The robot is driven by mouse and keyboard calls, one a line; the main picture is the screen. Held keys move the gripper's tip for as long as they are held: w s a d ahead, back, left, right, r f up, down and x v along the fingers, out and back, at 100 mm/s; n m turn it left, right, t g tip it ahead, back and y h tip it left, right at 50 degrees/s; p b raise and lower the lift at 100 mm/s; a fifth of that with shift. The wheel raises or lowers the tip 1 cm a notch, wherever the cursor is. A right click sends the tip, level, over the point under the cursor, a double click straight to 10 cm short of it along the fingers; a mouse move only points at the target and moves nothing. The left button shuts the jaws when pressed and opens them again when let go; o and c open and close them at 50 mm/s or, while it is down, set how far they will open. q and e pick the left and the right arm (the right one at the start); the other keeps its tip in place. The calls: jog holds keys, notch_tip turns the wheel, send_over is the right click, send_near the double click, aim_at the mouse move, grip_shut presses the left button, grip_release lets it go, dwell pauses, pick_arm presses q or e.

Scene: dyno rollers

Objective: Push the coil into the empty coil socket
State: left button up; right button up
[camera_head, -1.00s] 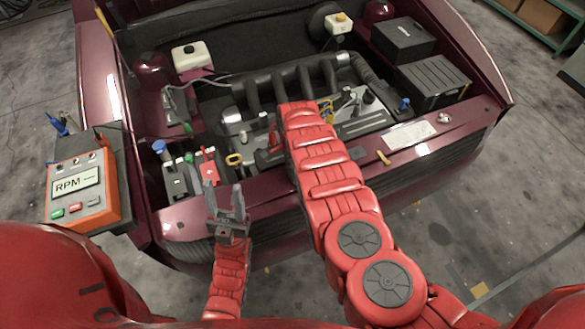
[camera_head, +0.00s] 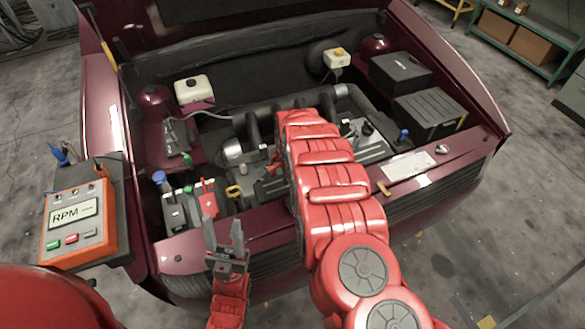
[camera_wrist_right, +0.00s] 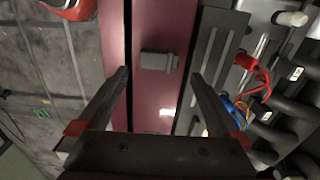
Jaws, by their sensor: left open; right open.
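In the right wrist view, a small dark grey block (camera_wrist_right: 158,61), which may be the coil, lies on the maroon front panel (camera_wrist_right: 150,20). My right gripper (camera_wrist_right: 160,78) is open and empty, its fingers on either side of the block's line of view. I cannot tell its height above the block. Several dark coil-like parts with white labels (camera_wrist_right: 296,73) sit on the engine at the right. I cannot make out the empty socket. In the head view my right arm hides its gripper and part of the engine. My left gripper (camera_head: 226,246) is open and empty before the car's front edge.
A red connector (camera_wrist_right: 243,60) with red wires and blue and orange wires lie right of the gripper. An orange RPM box (camera_head: 78,225) stands at the left. A battery (camera_head: 183,207) and black boxes (camera_head: 430,110) flank the engine. The raised hood borders the bay.

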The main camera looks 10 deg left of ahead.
notch_tip(320, 180, up, 11)
jog(key=p, duration=0.1)
jog(key=shift+p, duration=0.4)
jog(key=shift+d, duration=0.1)
